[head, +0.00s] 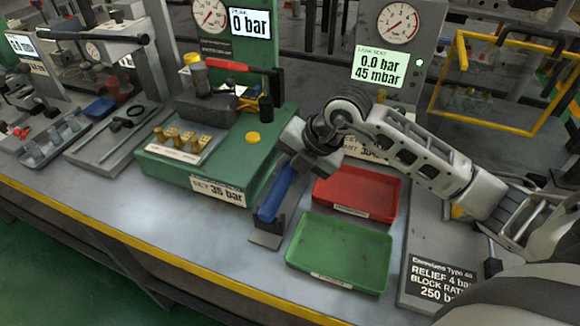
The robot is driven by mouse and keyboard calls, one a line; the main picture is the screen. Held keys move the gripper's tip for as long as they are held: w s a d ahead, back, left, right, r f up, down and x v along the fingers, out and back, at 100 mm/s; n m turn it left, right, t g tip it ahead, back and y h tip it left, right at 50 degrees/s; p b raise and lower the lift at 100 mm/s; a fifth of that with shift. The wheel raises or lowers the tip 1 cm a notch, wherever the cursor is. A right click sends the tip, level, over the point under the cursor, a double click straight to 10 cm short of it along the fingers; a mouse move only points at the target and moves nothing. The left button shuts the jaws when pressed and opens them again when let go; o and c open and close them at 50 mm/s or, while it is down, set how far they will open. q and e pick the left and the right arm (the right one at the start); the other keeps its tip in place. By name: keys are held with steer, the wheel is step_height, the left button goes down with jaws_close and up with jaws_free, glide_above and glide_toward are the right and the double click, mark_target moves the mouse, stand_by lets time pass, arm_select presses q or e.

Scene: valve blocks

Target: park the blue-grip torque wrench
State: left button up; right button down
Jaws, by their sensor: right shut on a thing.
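The blue-grip torque wrench (276,196) shows as a blue handle slanting toward the front of the bench. It is just left of the red and green trays. My right gripper (291,160) is shut on it near the upper end of the grip, and the hand hides the rest of the wrench. A flat grey plate (268,237) lies below the handle's lower end; I cannot tell whether the wrench touches it. My left gripper is not in view.
A red tray (386,198) and a green tray (338,230) lie right of the wrench, both empty. A green fixture (268,128) with brass parts (182,138) and a vise stands to the left. Gauge panels (411,50) stand behind. The bench front (165,205) is clear.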

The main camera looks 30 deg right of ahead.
steer(key=shift+f+b, duration=0.45)
steer(key=shift+f, duration=0.15)
steer(key=c, duration=1)
jaws_free()
steer(key=shift+c, duration=0.2)
steer(key=shift+f, duration=0.15)
steer(key=v, duration=1.6)
